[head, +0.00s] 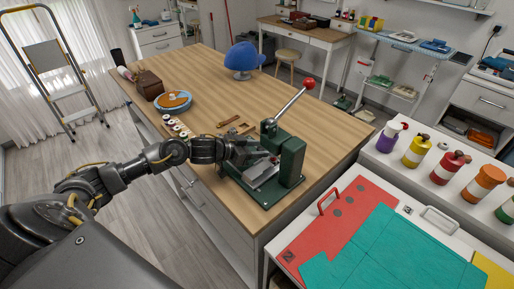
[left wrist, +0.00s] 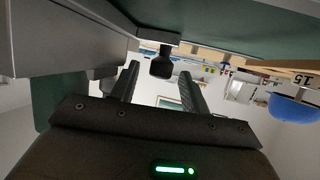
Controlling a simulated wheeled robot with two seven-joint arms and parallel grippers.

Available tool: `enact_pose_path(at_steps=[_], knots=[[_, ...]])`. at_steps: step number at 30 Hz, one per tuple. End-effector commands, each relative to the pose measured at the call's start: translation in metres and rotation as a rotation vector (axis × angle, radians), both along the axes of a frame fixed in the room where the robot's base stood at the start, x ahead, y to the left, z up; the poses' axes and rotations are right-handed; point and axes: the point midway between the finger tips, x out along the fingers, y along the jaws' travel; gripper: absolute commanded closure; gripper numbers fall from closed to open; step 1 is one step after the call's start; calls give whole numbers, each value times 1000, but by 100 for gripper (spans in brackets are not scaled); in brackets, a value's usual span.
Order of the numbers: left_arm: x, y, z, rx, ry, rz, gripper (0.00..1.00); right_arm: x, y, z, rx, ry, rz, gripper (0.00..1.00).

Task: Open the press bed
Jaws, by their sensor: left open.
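The green press (head: 285,158) stands on the wooden table, with a lever ending in a red knob (head: 309,84) raised up and to the right. Its silvery bed (head: 262,171) sits low in the frame, partly hidden by my gripper. My left gripper (head: 243,152) is at the press's left side. In the left wrist view my left gripper (left wrist: 160,76) is open, its two dark fingers apart. A black knob (left wrist: 161,66) on a short stem shows between the fingertips; I cannot tell whether they touch it. My right gripper is not in view.
The wooden table (head: 210,88) also holds a blue cap (head: 243,57), a round blue-rimmed basket (head: 173,100), a brown bag (head: 149,85) and small spools. Several paint bottles (head: 446,167) stand on a white shelf to the right. The table behind the press is mostly clear.

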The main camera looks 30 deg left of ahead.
Motion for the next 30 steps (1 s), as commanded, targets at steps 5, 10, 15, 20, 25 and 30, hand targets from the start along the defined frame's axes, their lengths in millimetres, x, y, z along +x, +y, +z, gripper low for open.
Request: enact_pose_path(at_steps=[5, 10, 15, 20, 25, 30], knots=[[1, -1, -1, 1, 1, 0, 54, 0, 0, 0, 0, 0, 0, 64], [1, 0, -1, 0, 0, 0, 62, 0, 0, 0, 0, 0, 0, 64], [1, 0, -1, 0, 0, 0, 84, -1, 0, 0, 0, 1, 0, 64], [1, 0, -1, 0, 0, 1, 100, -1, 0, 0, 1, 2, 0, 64], [1, 1, -1, 0, 0, 1, 100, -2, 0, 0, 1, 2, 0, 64], [12, 29, -1, 4, 1, 6, 100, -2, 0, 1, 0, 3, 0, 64]])
